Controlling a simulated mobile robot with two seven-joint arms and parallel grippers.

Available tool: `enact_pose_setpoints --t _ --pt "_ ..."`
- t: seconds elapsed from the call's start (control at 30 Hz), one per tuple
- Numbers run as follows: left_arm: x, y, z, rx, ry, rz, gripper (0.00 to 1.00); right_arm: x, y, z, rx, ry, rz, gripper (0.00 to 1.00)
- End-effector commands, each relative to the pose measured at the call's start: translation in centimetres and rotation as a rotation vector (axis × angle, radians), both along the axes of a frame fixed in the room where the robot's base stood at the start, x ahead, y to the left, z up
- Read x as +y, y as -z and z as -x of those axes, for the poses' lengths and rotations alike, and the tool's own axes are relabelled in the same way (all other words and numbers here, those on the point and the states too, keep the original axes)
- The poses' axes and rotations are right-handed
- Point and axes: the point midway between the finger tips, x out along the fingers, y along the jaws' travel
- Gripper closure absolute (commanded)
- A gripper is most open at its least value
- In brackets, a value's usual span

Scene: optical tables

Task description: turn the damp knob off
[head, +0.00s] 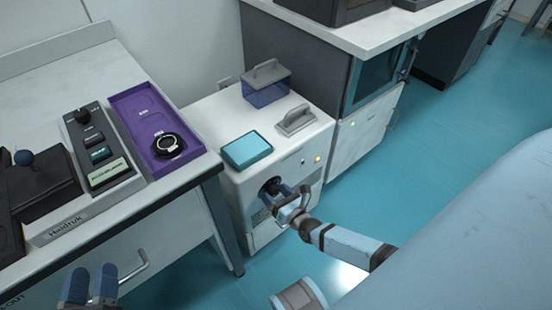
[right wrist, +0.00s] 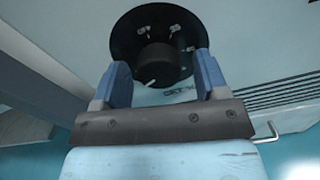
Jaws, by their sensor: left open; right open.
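A black round knob (head: 270,186) is on the front of a white cabinet (head: 288,165). In the right wrist view the knob (right wrist: 155,60) stands at the middle of a black dial plate with small white marks, and a white pointer line on it points down and left. I cannot read a "damp" label. My right gripper (head: 280,196) is open in front of the knob. In the right wrist view its blue fingers (right wrist: 163,74) are on either side of the knob, with gaps; I see no contact. My left gripper (head: 89,282) is open and empty at lower left.
A teal box (head: 247,149), a grey-handled block (head: 296,120) and a blue clear box (head: 267,92) stand on the cabinet top. At left, a bench holds a control box (head: 95,165) and a purple tray (head: 125,108). A bent handle (head: 137,268) sticks out near my left gripper.

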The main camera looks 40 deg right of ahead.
Motion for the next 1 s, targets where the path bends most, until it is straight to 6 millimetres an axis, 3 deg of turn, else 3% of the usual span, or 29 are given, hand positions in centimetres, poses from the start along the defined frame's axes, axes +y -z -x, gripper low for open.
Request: enact_pose_setpoints --t 0.17,0.4,0.77,1.0 --pt "0.01 -0.18 0.04 -0.003 0.000 0.001 0.57 -0.01 -0.01 0.00 0.000 0.000 0.000 0.33" --pt "0.03 -0.21 0.03 -0.002 0.000 0.001 0.57 -0.01 -0.01 0.02 0.000 0.000 0.001 0.82" --pt "0.03 -0.19 0.00 -0.001 -0.001 0.002 0.57 -0.03 0.00 0.02 -0.005 0.000 0.050 0.82" --pt "0.02 -0.17 -0.01 -0.002 -0.001 0.002 0.57 -0.06 0.00 -0.01 -0.017 -0.001 0.201 0.82"
